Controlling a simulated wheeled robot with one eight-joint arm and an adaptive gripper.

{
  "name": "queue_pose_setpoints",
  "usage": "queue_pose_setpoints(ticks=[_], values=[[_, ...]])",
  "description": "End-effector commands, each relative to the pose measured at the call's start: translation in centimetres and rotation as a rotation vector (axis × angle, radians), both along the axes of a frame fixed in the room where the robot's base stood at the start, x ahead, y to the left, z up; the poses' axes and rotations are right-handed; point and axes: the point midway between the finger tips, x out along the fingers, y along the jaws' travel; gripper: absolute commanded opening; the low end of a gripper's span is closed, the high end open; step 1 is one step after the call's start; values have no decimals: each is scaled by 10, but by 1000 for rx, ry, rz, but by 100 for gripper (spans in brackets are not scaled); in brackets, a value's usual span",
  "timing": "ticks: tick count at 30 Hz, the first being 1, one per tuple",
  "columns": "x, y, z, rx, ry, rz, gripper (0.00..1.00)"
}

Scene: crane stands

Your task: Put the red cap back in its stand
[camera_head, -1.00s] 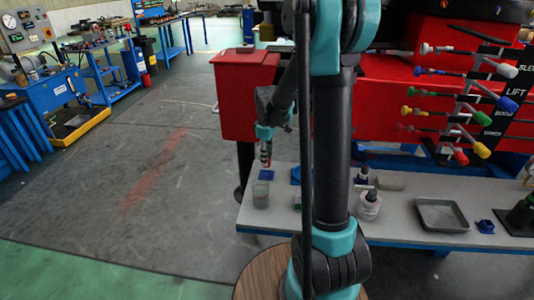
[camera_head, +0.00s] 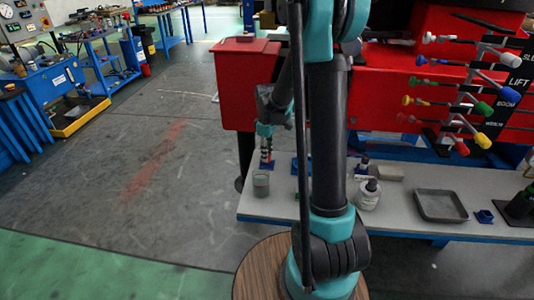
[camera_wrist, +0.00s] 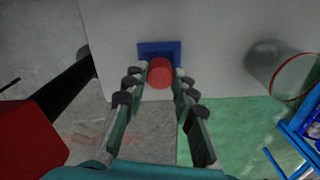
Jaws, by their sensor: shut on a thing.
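The red cap (camera_wrist: 160,73) is held between the fingertips of my gripper (camera_wrist: 159,80) in the wrist view. A square blue stand (camera_wrist: 158,48) lies on the grey bench just beyond and beneath the cap, which covers part of it. From here I cannot tell whether the cap touches the stand. In the head view my gripper (camera_head: 266,156) points down over the bench's left end, with a blue patch of the stand (camera_head: 269,166) showing by the fingertips.
A clear cup (camera_head: 260,185) stands close in front of my gripper; it also shows in the wrist view (camera_wrist: 283,72). A white bottle (camera_head: 368,196), a metal tray (camera_head: 440,206) and coloured levers (camera_head: 470,100) are to the right.

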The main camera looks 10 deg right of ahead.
Motion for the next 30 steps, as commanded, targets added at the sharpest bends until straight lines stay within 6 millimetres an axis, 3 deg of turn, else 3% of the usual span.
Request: queue_pose_setpoints(ticks=[17,18,21,23,30], values=[[0,0,-16,0,0,0,0],[0,0,-16,0,0,0,30],[0,0,-15,0,0,0,42],[0,0,-16,0,0,0,50],[0,0,-15,0,0,0,50]])
